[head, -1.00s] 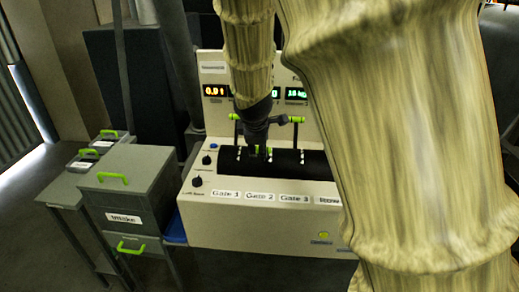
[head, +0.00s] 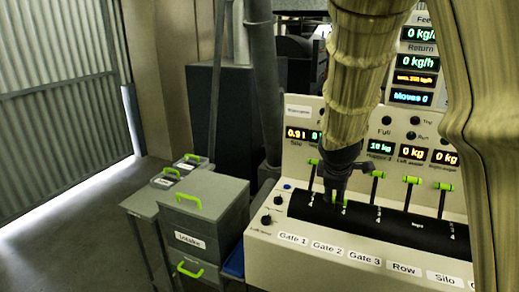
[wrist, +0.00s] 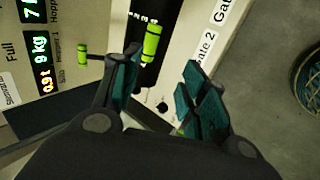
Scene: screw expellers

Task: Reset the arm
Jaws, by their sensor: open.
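My gripper (head: 338,198) hangs over the left part of the control panel (head: 270,239) in the head view, near the Gate 1 and Gate 2 levers. In the wrist view my gripper (wrist: 157,85) is open, with its teal pads apart and nothing held. A green-handled lever (wrist: 152,40) stands beyond the fingertips in the wrist view. A second green lever handle (wrist: 82,54) is to its left. My sleeved arm covers part of the panel in the head view.
More green-handled levers (head: 411,180) stand to the right of my gripper. A grey Intake box (head: 205,212) with green handles stands left of the panel. The floor (head: 80,235) at left is clear. A round basket-like thing (wrist: 312,80) shows at the wrist view's right edge.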

